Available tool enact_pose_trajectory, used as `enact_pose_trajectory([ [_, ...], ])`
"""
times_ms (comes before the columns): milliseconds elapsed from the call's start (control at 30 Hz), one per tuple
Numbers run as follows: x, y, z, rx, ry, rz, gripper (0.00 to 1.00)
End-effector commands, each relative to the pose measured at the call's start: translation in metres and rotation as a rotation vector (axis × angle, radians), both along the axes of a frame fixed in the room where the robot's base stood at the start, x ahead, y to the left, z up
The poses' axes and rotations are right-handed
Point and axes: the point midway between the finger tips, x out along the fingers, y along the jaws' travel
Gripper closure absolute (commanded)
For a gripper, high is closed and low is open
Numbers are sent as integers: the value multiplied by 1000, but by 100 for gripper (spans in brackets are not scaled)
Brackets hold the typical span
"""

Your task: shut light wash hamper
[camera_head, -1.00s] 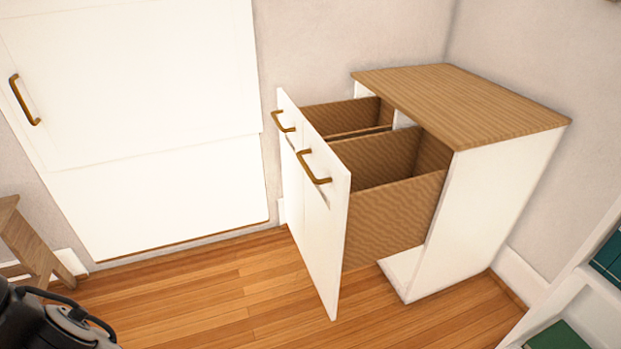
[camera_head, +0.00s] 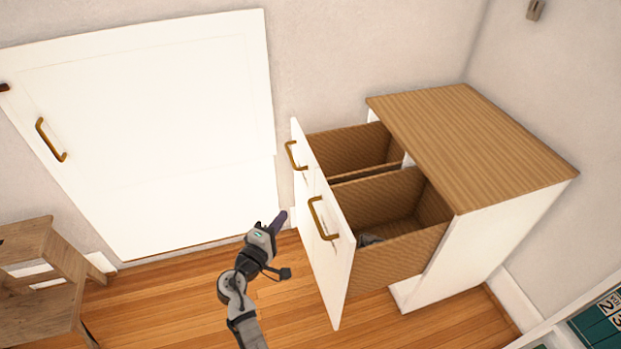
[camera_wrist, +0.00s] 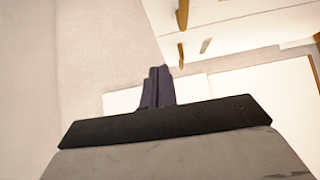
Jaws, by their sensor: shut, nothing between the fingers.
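A white hamper cabinet with a wood top (camera_head: 470,140) stands against the wall in the head view. Two pull-out bins are out side by side: a near one with a white front (camera_head: 333,265) and a far one with a white front (camera_head: 300,182). Each front has a brass handle. I cannot read which is for light wash. A grey item (camera_head: 369,240) lies in the near bin. My gripper (camera_head: 282,217) is shut and empty, left of the fronts and apart from them. In the wrist view, its dark fingers (camera_wrist: 158,86) are together.
A white door panel (camera_head: 150,130) with a brass handle is on the wall at left. A white shelf with books (camera_head: 605,320) is at lower right. Bare wood floor lies before the fronts.

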Motion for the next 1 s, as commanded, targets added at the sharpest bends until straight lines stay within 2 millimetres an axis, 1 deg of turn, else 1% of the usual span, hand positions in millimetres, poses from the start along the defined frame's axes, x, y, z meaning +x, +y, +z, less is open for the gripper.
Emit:
enact_pose_trajectory([
  [100,3,-8,-2,-23,7,-17,100],
  [233,19,-16,0,-23,6,-18,100],
  [600,89,-50,1,-19,4,-14,100],
  [700,93,-67,1,-19,6,-16,100],
  [800,96,-78,0,-18,5,-14,100],
  [1000,99,-87,-2,-18,5,-12,100],
])
